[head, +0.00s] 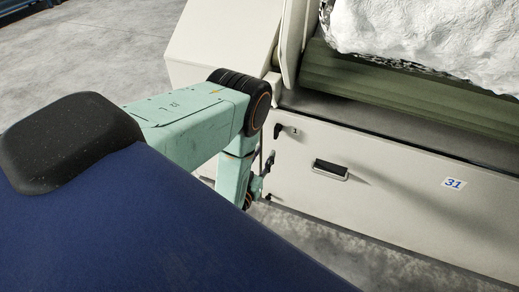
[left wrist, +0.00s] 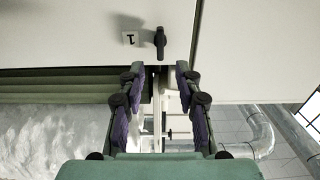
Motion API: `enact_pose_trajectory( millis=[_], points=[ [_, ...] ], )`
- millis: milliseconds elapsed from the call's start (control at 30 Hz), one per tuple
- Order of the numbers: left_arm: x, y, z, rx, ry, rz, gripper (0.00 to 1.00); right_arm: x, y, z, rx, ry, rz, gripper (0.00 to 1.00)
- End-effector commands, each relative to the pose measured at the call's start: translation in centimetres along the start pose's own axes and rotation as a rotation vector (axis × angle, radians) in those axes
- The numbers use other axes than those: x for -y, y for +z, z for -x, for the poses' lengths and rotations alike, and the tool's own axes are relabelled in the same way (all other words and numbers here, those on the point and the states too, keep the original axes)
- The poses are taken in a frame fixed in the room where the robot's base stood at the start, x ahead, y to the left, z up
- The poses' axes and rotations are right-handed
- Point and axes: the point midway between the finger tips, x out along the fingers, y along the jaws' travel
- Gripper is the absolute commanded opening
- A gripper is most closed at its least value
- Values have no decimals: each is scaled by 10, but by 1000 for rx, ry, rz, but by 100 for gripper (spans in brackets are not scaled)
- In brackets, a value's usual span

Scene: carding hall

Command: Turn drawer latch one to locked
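Drawer latch one (head: 279,131) is a small black handle at the upper left of the cream drawer front (head: 400,205), next to a label with a 1 (head: 295,131). In the left wrist view the latch (left wrist: 160,42) stands upright in the picture, beside the label (left wrist: 130,38). My left gripper (head: 267,164) is just below the latch in the head view, partly hidden by my arm. In the left wrist view my left gripper (left wrist: 160,72) has its fingers apart, with nothing held; the latch appears just beyond the gap between the tips. My right gripper does not show.
The drawer front has a black recessed handle (head: 331,169) and a 31 label (head: 454,184). White fibre (head: 430,35) lies above a green ledge (head: 400,88). A cream side panel (head: 222,45) stands at left. Grey floor (head: 100,45) is open at far left.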

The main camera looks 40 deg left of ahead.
Motion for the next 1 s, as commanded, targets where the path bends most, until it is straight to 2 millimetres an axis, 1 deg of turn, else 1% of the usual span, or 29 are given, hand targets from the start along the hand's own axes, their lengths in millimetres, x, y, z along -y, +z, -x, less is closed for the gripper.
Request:
enact_pose_trajectory(
  millis=[33, 100, 233, 833, 867, 933, 967, 1000],
  points=[
    [0, 1, 7, 2, 0, 0, 34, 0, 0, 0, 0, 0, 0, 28],
    [0, 1, 15, 1, 0, 0, 34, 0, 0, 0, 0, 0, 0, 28],
    [0, 0, 22, 0, 0, -1, 34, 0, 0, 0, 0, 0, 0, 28],
    [0, 2, 23, 6, -1, -3, 34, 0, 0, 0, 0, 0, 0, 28],
    [0, 4, 23, 17, -2, -4, 34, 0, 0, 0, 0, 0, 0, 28],
    [1, 15, 24, 71, -5, -9, 34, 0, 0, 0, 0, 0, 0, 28],
    [2, 24, 28, 113, -7, -11, 34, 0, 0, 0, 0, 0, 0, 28],
    [3, 38, 35, 185, -9, -16, 34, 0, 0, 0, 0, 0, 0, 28]
  ],
)
